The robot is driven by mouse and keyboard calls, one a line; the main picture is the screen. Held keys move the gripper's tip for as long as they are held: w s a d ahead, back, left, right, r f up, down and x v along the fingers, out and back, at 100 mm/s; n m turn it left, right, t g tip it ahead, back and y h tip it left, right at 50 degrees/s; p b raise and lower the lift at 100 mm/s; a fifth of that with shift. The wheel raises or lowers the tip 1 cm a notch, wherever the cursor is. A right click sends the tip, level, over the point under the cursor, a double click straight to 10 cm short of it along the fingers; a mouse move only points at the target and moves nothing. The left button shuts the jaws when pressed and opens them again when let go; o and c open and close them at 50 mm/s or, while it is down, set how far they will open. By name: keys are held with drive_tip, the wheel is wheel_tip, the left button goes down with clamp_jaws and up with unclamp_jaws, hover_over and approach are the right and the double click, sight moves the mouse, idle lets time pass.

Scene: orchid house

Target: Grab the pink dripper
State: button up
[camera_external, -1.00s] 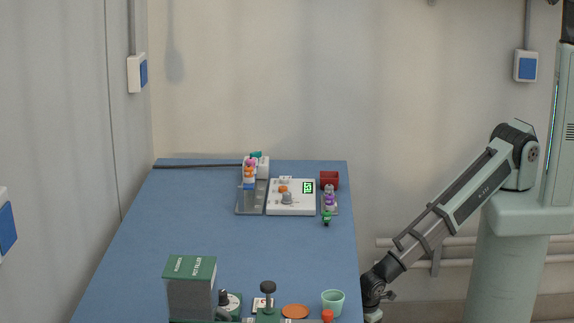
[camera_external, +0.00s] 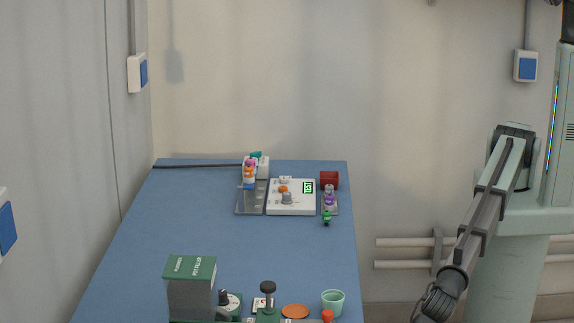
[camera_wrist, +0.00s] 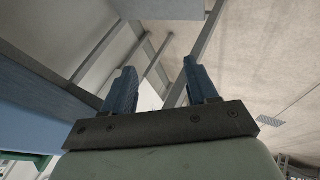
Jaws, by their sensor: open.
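A small pink piece (camera_external: 250,162) shows at the far end of the blue table, at the top of a cluster of orange, white and blue pieces on a grey metal stand (camera_external: 250,203). It may be the pink dripper, but it is too small to be sure. My gripper (camera_wrist: 160,80) is open in the wrist view, with its two blue-grey fingers apart and nothing between them. It points towards the wall and ceiling area, away from the tabletop things. In the external view my gripper is cut off below the bottom edge, right of the table.
A white device with a green display (camera_external: 291,197) stands beside the stand, with a red box (camera_external: 329,180) and a purple-and-grey item (camera_external: 329,198) to its right. A dark green box (camera_external: 190,288), a mint cup (camera_external: 333,302) and an orange disc (camera_external: 295,311) are near the front. The table's middle is clear.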

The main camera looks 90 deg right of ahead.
drive_tip(key=s+a+r+n+y, duration=0.1)
drive_tip(key=s+a+r, duration=0.2)
drive_tip(key=a+r, duration=0.4)
drive_tip(key=w+r+n, duration=0.2)
drive_tip(key=w+r, duration=0.6)
drive_tip(key=r, duration=0.4)
drive_tip(key=w+d+r+h, duration=0.2)
drive_tip(key=w+d+r, duration=0.2)
drive_tip(key=w+d, duration=0.7)
drive_tip(key=w+d+r+h, duration=0.2)
drive_tip(key=w+d+r, duration=0.2)
drive_tip(key=w+d, duration=0.75)
drive_tip(key=g+h, duration=0.1)
drive_tip(key=g, duration=0.6)
approach(251, 159)
drive_tip(key=shift+m, duration=0.3)
wheel_tip(251, 159, down, 9)
drive_tip(key=shift+f, duration=0.25)
